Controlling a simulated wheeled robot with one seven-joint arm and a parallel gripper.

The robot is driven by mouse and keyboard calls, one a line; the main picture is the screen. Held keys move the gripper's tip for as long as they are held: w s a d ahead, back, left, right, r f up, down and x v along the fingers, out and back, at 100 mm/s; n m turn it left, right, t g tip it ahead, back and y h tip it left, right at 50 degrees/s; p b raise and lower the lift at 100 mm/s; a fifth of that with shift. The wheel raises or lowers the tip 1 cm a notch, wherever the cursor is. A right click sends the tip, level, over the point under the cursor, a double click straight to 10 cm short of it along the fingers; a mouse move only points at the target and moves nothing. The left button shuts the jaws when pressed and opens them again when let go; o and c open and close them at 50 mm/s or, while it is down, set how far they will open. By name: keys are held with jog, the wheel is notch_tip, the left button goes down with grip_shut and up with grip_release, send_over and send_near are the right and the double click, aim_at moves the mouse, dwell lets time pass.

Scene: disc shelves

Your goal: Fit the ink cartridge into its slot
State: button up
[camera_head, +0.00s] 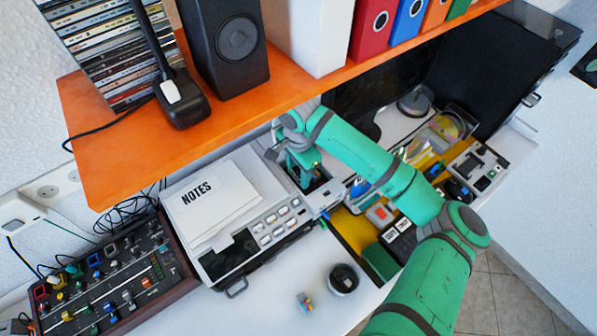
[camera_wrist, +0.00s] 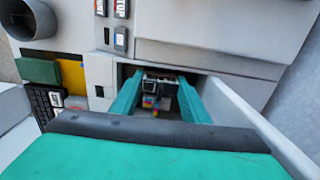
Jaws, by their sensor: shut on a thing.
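My gripper (camera_wrist: 160,79) is shut on the ink cartridge (camera_wrist: 156,86), a small dark block with red, yellow and blue marks, held between two teal fingers. The cartridge and fingertips are at a dark rectangular slot (camera_wrist: 122,70) in the pale printer (camera_wrist: 205,50). I cannot tell how deep the cartridge sits or whether it touches the slot walls. In the head view my gripper (camera_head: 303,166) is at the right end of the printer (camera_head: 268,262), beneath the orange shelf. The cartridge is mostly hidden there by the fingers.
The orange shelf (camera_head: 150,150) overhangs close above my wrist. A notes sheet (camera_head: 210,200) lies on the printer. An open yellow drawer (camera_head: 350,232) with several items lies right of the slot. A black round jar (camera_head: 343,279) and a mixer (camera_head: 110,285) stand on the white desk.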

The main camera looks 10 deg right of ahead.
aim_at(298, 169)
jog(key=shift+a+f, duration=0.15)
jog(key=shift+f, duration=0.25)
jog(key=shift+f, duration=0.5)
jog(key=o, duration=1.2)
notch_tip(298, 169, up, 7)
jog(key=shift+w+r, duration=0.1)
jog(key=shift+r, duration=0.1)
